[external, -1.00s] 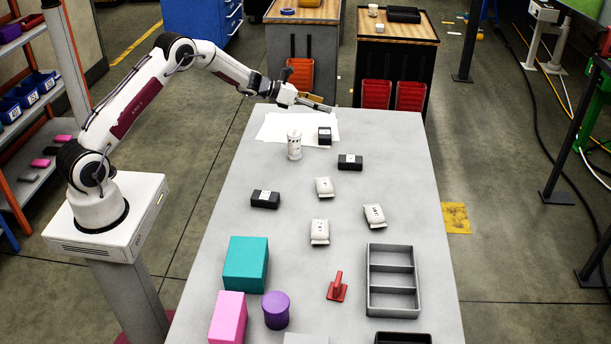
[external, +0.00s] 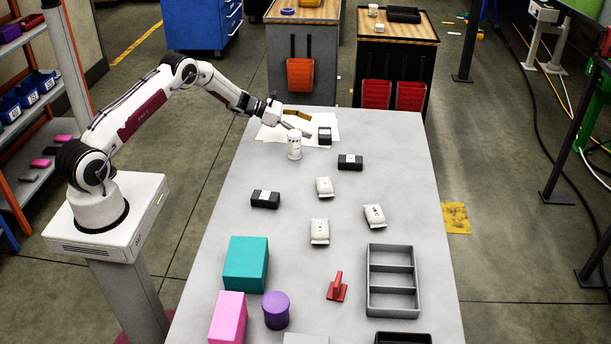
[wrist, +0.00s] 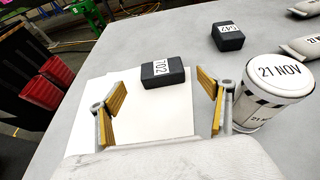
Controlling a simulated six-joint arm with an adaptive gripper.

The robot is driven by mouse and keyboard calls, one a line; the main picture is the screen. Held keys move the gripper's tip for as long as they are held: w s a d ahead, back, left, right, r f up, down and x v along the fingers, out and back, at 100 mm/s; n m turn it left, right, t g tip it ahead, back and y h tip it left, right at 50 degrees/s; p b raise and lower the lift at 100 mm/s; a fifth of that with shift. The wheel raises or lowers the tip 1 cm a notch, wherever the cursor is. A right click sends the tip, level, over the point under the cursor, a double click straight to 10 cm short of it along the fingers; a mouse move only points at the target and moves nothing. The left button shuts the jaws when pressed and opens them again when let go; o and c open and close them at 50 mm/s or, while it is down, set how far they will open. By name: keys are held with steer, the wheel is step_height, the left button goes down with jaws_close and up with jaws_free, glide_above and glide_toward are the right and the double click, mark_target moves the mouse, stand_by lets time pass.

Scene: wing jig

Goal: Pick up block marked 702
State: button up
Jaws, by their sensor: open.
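The block marked 702 (wrist: 163,72) is a small dark block with a white label, lying on white paper. In the wrist view it lies beyond my fingertips and between their lines. In the external view the same block (external: 325,136) is at the far end of the table. My gripper (wrist: 161,100) is open and empty, with yellow-padded fingers spread wide. In the external view my gripper (external: 297,122) hovers above the paper, left of the block and apart from it.
A white canister labelled 21 NOV (wrist: 273,92) stands close to the right finger. Another dark block marked 642 (wrist: 227,36) lies beyond it. White pouches (external: 324,187), a grey divided tray (external: 392,281) and a teal box (external: 246,263) are nearer the table's front.

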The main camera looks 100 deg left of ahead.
mark_target(325, 132)
steer(key=shift+w, duration=0.15)
steer(key=shift+x, duration=1.15)
steer(key=shift+f, duration=0.1)
steer(key=shift+f+x, duration=0.25)
steer(key=shift+x, duration=2.25)
steer(key=shift+d, duration=0.1)
steer(key=c, duration=1.7)
steer(key=shift+o, duration=0.2)
steer(key=shift+r, duration=0.1)
